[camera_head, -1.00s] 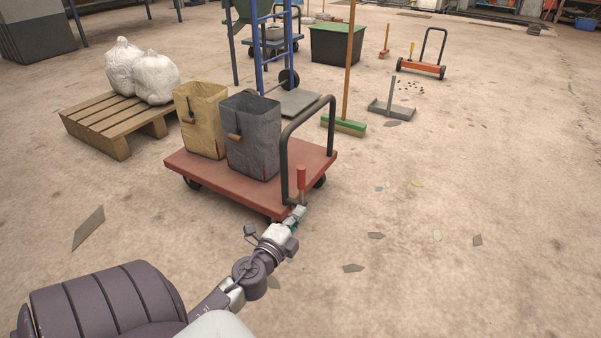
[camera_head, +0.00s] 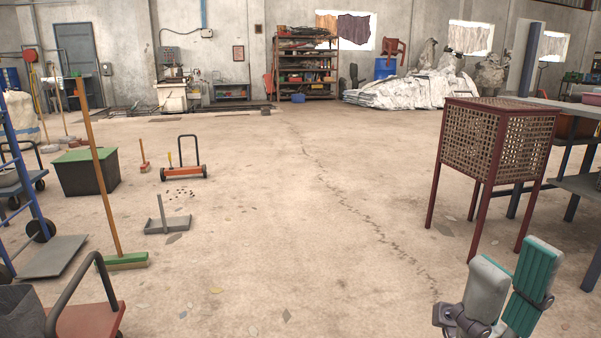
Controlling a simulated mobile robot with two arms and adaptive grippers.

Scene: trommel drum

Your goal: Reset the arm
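My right gripper (camera_head: 515,268) is at the lower right of the head view, in front of a dark red stand with a woven mesh box. One finger shows its pale grey back and the other shows a teal ribbed pad. The fingers stand apart with nothing seen between them, so it is open and empty. My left arm and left gripper are not in view.
The dark red mesh stand (camera_head: 497,150) and a grey table (camera_head: 572,185) are at the right. A red platform cart (camera_head: 88,320), a green broom (camera_head: 126,261) and a grey dustpan (camera_head: 167,225) are at the left. The middle floor is clear.

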